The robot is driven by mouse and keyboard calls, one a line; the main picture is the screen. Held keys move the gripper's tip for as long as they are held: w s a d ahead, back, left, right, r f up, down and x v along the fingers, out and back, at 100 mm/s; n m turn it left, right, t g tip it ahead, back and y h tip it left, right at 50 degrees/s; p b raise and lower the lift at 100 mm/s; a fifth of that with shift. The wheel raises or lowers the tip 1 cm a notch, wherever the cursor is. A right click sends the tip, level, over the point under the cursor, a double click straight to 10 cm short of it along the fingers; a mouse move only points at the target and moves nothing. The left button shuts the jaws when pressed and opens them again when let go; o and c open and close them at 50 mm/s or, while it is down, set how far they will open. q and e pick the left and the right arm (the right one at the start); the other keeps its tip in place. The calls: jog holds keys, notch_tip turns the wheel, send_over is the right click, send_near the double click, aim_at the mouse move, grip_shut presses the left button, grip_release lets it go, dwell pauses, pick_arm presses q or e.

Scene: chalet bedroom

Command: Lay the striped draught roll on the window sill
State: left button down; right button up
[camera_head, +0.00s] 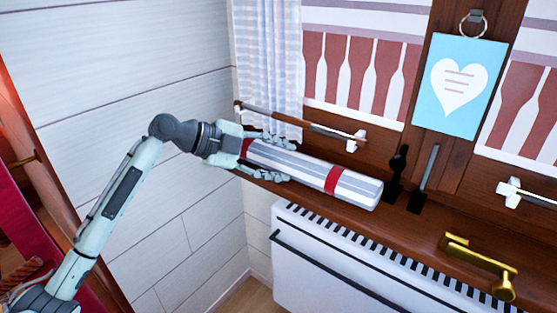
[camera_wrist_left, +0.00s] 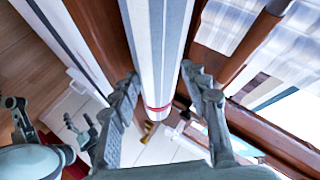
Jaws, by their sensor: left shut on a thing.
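The striped draught roll (camera_head: 308,169), grey and white with red bands, lies lengthwise along the brown wooden window sill (camera_head: 415,228). I cannot tell if its underside touches the wood. My left gripper (camera_head: 280,160) is shut around the roll's left end, one finger on each side. In the left wrist view the roll (camera_wrist_left: 158,45) runs between the fingers of this gripper (camera_wrist_left: 160,95), which hide part of its sides. My right gripper (camera_wrist_left: 50,125) shows at the lower left of the left wrist view, its fingers apart and empty.
A dark figurine-like object (camera_head: 397,173) and a slim upright lever (camera_head: 427,170) stand just beyond the roll's right end. A gold handle (camera_head: 482,265) is at the lower right. A white radiator (camera_head: 345,270) sits below the sill. A pale curtain (camera_head: 268,65) hangs behind.

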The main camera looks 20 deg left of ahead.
pick_arm(q)
jog(key=c, duration=0.8)
grip_release()
jog(key=shift+o, duration=0.4)
jog(key=v, duration=1.2)
jog(key=s+f+n+y, duration=0.2)
jog(key=f+n, duration=0.2)
jog(key=f, duration=0.5)
jog(key=s+f+n+g+y, duration=0.1)
jog(key=f+n+y, duration=0.15)
jog(key=f, duration=0.65)
jog(key=s+f+n+y, duration=0.1)
jog(key=s+f+n, duration=0.1)
jog(key=f+n, duration=0.5)
jog(key=s+a+f+n+g+y, duration=0.2)
jog(key=s+f+n+y, duration=0.4)
jog(key=s+f, duration=1.1)
jog(key=shift+s+f+n+g, duration=0.2)
jog(key=shift+f+n+g, duration=0.55)
jog(key=shift+f, duration=0.2)
